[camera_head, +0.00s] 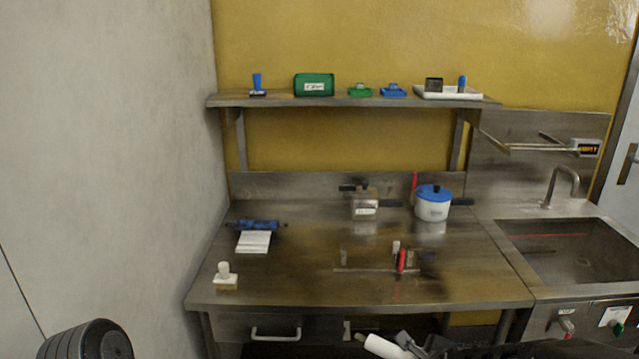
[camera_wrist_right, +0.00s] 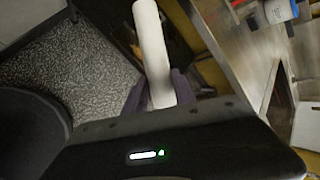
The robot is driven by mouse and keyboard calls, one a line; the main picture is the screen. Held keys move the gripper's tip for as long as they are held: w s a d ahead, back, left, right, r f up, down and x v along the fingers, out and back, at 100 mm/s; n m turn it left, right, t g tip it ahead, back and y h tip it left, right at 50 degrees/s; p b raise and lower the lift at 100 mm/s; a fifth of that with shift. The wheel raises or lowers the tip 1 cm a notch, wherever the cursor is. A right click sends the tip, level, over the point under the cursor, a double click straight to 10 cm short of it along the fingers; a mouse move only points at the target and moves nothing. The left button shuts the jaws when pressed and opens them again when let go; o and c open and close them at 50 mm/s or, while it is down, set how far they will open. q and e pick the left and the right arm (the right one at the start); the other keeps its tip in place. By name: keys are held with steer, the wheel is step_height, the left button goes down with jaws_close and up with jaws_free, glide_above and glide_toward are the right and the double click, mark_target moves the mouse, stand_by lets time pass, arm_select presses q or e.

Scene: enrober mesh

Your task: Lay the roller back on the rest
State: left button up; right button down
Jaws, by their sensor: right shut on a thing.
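A white roller (camera_wrist_right: 153,45) is held between the dark fingers of my right gripper (camera_wrist_right: 160,95) in the right wrist view. In the head view the white roller (camera_head: 385,347) shows at the bottom edge, in front of and below the bench top, with my right gripper (camera_head: 412,345) partly cut off beside it. I cannot tell for certain which thing is the rest. A low rack-like item (camera_head: 375,270) with short uprights and a red part stands on the bench at centre right. My left gripper is out of view.
The steel bench (camera_head: 310,285) holds a blue roller-shaped item (camera_head: 257,224) over a white sheet, a white-knobbed block (camera_head: 225,276), a metal box (camera_head: 364,204) and a blue-lidded pot (camera_head: 433,203). A shelf (camera_head: 330,101) runs above; a sink (camera_head: 570,250) is right. The front middle is clear.

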stand_by(0.6)
steer(key=s+a+r+n+g+y, duration=0.1)
steer(key=s+a+r+n+y, duration=0.1)
steer(key=a+n, duration=0.2)
steer(key=s+a+r+n+g+y, duration=0.1)
steer(key=s+a+r+n+y, duration=0.1)
steer(key=a, duration=0.8)
steer(key=shift+s+a+r+n+y, duration=0.3)
steer(key=shift+r+n+y, duration=0.4)
steer(key=shift+n, duration=0.4)
steer(key=shift+f, duration=0.1)
